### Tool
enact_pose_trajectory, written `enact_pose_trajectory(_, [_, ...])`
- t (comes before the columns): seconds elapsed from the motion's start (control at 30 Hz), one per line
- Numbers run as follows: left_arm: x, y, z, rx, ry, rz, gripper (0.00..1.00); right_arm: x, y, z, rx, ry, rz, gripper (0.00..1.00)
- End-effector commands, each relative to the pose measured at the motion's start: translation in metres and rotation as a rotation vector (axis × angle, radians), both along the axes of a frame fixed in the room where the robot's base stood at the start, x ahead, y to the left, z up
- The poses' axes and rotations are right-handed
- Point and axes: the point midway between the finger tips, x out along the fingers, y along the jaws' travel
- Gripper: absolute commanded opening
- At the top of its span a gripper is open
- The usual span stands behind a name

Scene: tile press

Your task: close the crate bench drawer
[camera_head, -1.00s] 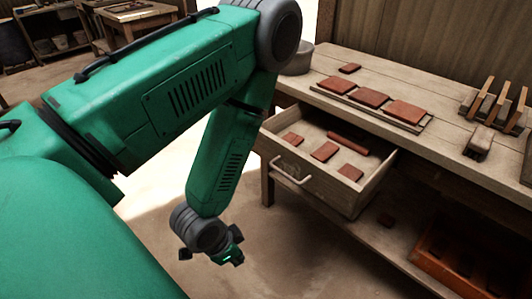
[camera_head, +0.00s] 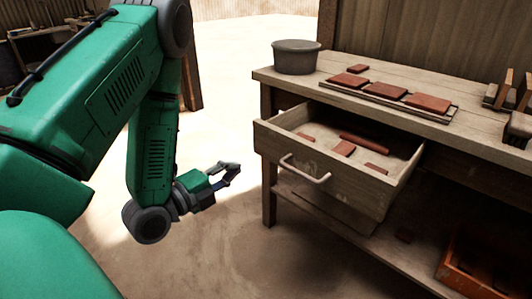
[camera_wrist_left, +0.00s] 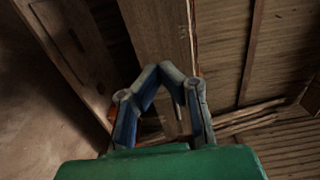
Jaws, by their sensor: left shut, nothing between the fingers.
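The wooden drawer (camera_head: 335,190) sticks out of the bench (camera_head: 272,97) at an angle to the view, pulled open. Its pale bar handle (camera_head: 304,168) is on the front panel. Several red-brown tiles (camera_head: 344,148) and a red-brown bar (camera_head: 364,145) lie inside. My left gripper (camera_head: 236,170) is shut and empty, to the left of the drawer front and apart from it, with its fingers pointing towards the drawer side. In the left wrist view its fingers (camera_wrist_left: 160,70) meet at the tips before wooden boards; I cannot tell which boards are the drawer. My right gripper is out of view.
A grey round tub (camera_head: 296,58) and a board with red tiles (camera_head: 385,90) stand on the bench top. An orange crate (camera_head: 450,268) is on the lower shelf. The floor (camera_head: 225,245) left of the drawer is clear.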

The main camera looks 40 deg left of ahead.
Motion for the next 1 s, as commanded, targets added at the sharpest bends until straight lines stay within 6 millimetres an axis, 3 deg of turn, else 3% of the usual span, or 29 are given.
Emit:
enact_pose_trajectory(0.3, [0.07,-0.006,0.0,-0.001,-0.006,0.0,0.0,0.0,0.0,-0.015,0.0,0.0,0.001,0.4])
enact_pose_trajectory(0.5, [0.1,-0.01,0.0,0.0,-0.003,0.0,0.0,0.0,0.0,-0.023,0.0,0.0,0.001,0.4])
enact_pose_trajectory(0.7, [0.111,-0.009,0.0,-0.002,-0.001,0.001,0.0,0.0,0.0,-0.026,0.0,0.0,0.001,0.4])
enact_pose_trajectory(1.0, [0.112,-0.009,0.0,-0.002,0.0,0.001,0.0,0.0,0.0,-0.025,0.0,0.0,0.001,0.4])
